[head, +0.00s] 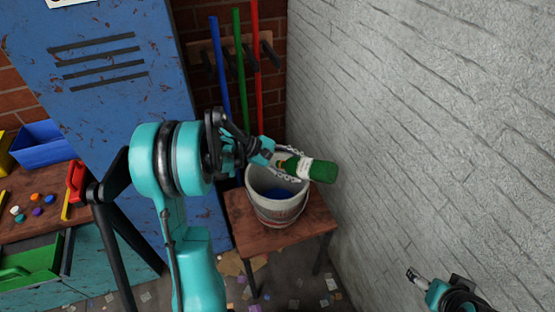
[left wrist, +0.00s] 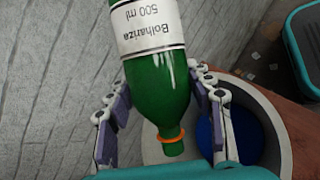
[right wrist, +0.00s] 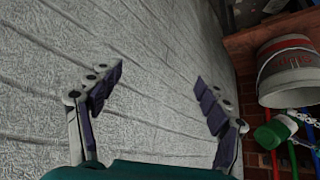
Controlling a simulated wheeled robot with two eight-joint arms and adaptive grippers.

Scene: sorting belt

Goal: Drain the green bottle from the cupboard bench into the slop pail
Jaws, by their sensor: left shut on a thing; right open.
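The green bottle (head: 323,172) with a white label is held tilted above the slop pail, its base out to the right. In the left wrist view the bottle (left wrist: 158,97) shows its neck and orange ring towards the pail's rim (left wrist: 268,112). My left gripper (head: 288,165) is shut on the bottle, with a finger on each side. The pail (head: 272,209) is pale and holds blue liquid (head: 277,193). No stream from the mouth can be made out. My right gripper (head: 415,276) is open and empty near the wall; its spread fingers show in the right wrist view (right wrist: 160,82).
The pail stands on a small wooden stool (head: 240,222). A grey wall (head: 420,110) is close on the right. A blue locker (head: 105,90) and hanging coloured poles (head: 239,70) stand behind. A bench (head: 45,182) with a blue bin (head: 45,145) is at left.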

